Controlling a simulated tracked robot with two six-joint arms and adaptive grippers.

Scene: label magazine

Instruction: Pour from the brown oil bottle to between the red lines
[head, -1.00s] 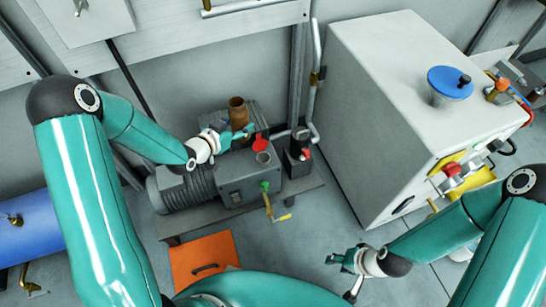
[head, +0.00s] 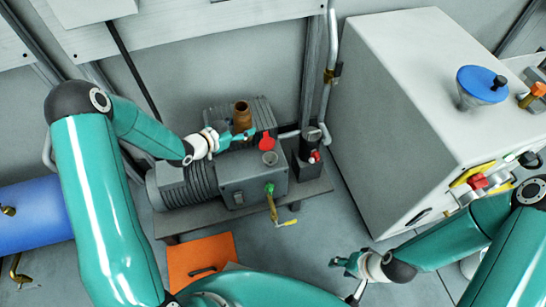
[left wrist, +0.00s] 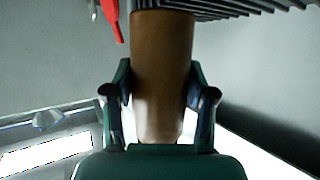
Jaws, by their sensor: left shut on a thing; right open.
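The brown oil bottle (head: 242,112) shows in the head view above the dark grey pump (head: 236,176). My left gripper (head: 236,135) is shut on it. In the left wrist view the bottle (left wrist: 161,75) stands between the two fingers of my left gripper (left wrist: 160,100). In the head view the bottle looks near upright, with its open top facing up. A round filler opening (head: 270,158) is on top of the pump, beside a red cap (head: 266,142). The red lines cannot be made out. My right gripper (head: 345,267) is open and empty over the floor at the right.
An orange panel (head: 200,262) lies on the floor. A blue cylinder (head: 35,210) is at the left.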

